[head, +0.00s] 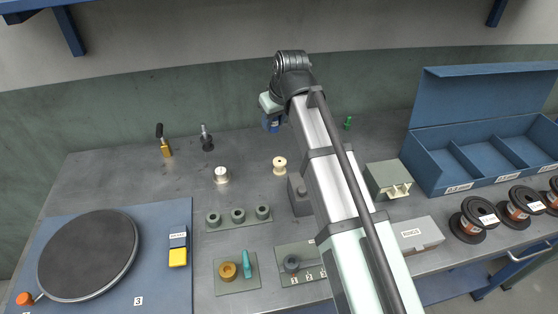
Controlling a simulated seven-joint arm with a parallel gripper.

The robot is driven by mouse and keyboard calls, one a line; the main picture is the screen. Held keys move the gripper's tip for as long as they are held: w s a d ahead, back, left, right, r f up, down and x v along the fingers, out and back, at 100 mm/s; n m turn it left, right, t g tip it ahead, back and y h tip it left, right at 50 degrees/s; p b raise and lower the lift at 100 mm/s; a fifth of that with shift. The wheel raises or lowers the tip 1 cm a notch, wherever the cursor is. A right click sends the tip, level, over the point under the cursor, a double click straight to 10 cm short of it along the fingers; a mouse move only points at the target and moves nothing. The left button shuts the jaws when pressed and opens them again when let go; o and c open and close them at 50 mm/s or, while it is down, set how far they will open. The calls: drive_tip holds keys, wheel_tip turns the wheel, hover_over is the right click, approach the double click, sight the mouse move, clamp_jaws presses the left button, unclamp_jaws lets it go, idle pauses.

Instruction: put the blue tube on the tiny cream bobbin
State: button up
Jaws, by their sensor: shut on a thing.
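My gripper (271,118) is at the back of the bench, at the end of my outstretched arm. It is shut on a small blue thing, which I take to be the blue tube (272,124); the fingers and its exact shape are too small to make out. A tiny cream bobbin (279,166) stands upright on the bench, nearer the camera than the gripper and slightly right of it. The blue tube and the bobbin are apart. Nothing visible sits on the bobbin.
A pale spool (221,175) stands left of the bobbin. A grey block (299,196) is close on its right, beside my arm. A black-and-grey tool (206,138) and a yellow-based one (164,142) stand at the back left. A blue compartment box (480,150) is at the right.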

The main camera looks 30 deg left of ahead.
drive_tip(key=shift+s+d+f+m, duration=0.2)
drive_tip(key=shift+d+m, duration=0.1)
drive_tip(key=shift+d, duration=0.1)
drive_tip(key=shift+s+d+f+m, duration=0.1)
drive_tip(key=shift+d+f+m, duration=0.05)
drive_tip(key=shift+d+m, duration=0.2)
drive_tip(key=m+t, duration=0.1)
drive_tip(key=m, duration=0.2)
approach(280, 161)
drive_tip(key=shift+h, duration=0.4)
drive_tip(key=shift+w+a+f, duration=0.4)
drive_tip(key=shift+a+f, duration=0.2)
drive_tip(key=shift+f, duration=0.25)
drive_tip(key=shift+w+a+f, duration=0.45)
drive_tip(key=shift+a+f, duration=0.1)
drive_tip(key=shift+f, duration=0.3)
drive_tip(key=shift+w+a+f, duration=0.4)
drive_tip(key=shift+a+f, duration=0.2)
drive_tip(key=shift+f, duration=0.25)
drive_tip(key=shift+f, duration=0.15)
drive_tip(key=o, duration=1.1)
drive_tip(key=v, duration=1.2)
drive_tip(key=shift+s, duration=0.1)
